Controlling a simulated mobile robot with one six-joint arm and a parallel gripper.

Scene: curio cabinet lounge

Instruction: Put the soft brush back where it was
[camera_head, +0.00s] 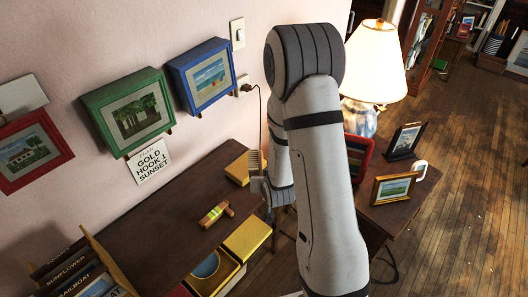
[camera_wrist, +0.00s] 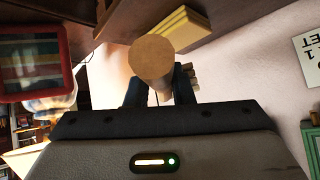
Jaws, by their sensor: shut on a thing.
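My gripper (camera_head: 264,186) hangs over the far end of the dark desk, partly hidden behind my own arm in the head view. In the wrist view, my gripper (camera_wrist: 157,92) is shut on what looks like the soft brush. The round, pale wooden end of the brush (camera_wrist: 151,58) faces the camera, and pale tufts show to its right. In the head view, the pale bristly part of the brush (camera_head: 255,160) shows at the gripper, in front of a yellow block. Whether the brush touches anything is unclear.
The desk (camera_head: 150,222) bears a yellow block (camera_head: 236,172) and a small green-and-tan object (camera_head: 215,214). Open yellow drawers (camera_head: 246,238) jut out at the front. Books (camera_head: 75,272) stand at left. A lit lamp (camera_head: 376,62) and picture frames (camera_head: 394,187) stand at right.

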